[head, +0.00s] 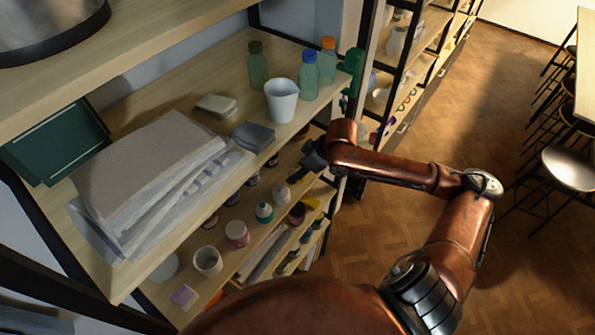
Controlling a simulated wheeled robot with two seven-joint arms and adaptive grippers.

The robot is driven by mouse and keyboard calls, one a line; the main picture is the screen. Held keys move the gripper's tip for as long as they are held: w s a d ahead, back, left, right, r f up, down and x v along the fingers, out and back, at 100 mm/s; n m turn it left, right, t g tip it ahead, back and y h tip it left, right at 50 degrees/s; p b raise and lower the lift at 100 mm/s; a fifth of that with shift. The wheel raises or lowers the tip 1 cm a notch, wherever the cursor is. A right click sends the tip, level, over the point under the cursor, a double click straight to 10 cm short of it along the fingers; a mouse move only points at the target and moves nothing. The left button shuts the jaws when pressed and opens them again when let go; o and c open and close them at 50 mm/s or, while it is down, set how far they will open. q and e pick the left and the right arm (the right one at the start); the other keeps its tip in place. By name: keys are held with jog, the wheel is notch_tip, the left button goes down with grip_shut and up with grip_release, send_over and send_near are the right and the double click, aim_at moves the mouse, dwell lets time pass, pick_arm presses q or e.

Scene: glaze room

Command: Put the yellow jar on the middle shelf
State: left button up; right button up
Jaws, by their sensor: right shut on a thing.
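My right gripper (311,162) is at the shelf unit's right front edge, between the upper board and the shelf below it. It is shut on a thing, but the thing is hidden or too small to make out. I cannot clearly pick out the yellow jar. A small yellow item (311,203) lies on the lower shelf, below my gripper; its shape is unclear. The shelf under the upper board (221,248) holds several small jars, including a teal one (264,212) and a pink one (237,233). My left gripper is not in view.
The upper board holds a stack of grey-white sheets (145,175), a white cup (281,100), a green bottle (257,66) and a blue-capped bottle (309,76). Another rack (425,55) stands behind. Stools (567,168) stand at right; the wooden floor (400,230) between is clear.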

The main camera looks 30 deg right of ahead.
jog(key=shift+f, duration=0.5)
jog(key=o, duration=1.4)
jog(key=shift+f, duration=0.15)
jog(key=b+v, duration=0.1)
jog(key=v, duration=1.1)
